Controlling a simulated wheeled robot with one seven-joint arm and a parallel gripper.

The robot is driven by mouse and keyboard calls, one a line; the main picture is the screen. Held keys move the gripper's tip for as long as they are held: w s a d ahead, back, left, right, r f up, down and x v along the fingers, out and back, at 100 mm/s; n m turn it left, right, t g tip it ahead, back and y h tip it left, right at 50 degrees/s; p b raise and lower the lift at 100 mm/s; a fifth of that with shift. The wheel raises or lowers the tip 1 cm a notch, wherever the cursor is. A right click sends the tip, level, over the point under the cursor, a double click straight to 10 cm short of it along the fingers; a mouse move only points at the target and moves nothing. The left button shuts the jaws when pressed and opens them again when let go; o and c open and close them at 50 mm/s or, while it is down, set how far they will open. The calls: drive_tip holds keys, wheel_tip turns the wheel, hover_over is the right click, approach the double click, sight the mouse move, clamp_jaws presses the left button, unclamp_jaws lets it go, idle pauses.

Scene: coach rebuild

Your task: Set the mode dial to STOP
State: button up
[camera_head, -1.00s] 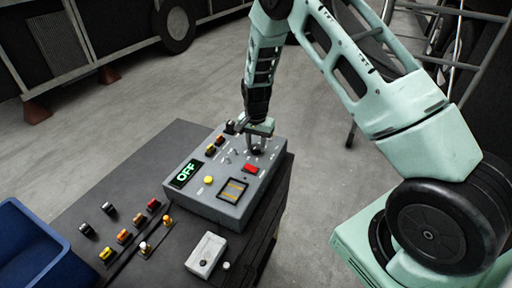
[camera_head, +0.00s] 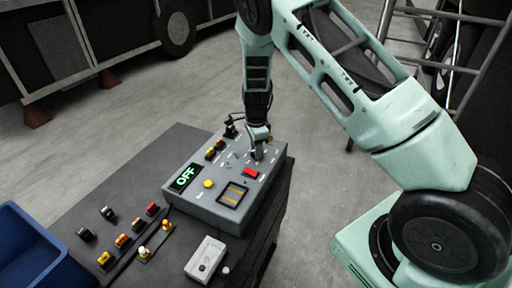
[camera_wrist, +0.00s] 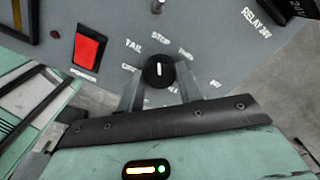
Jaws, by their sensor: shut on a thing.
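The mode dial (camera_wrist: 159,73) is a round black knob with a white pointer line on the grey control box (camera_head: 207,206). In the wrist view, the pointer stands nearly upright, towards the STOP label (camera_wrist: 160,37); TAIL is to its left and another label to its right. My gripper (camera_wrist: 159,84) is shut on the dial, one finger on each side. In the head view, my gripper (camera_head: 258,152) reaches down onto the far right part of the box and hides the dial. The green display (camera_head: 184,178) reads OFF.
A red button (camera_wrist: 88,46) is left of the dial. A yellow button (camera_head: 208,184) and a striped panel (camera_head: 232,195) are also on the box. Several small coloured parts, a white box (camera_head: 205,259) and a blue bin (camera_head: 28,246) are at the left and front.

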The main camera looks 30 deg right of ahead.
drive_tip(key=shift+m, duration=0.9)
drive_tip(key=o, duration=1)
wheel_tip(320, 180, up, 18)
drive_tip(key=b, duration=0.3)
drive_tip(key=shift+f, duration=0.25)
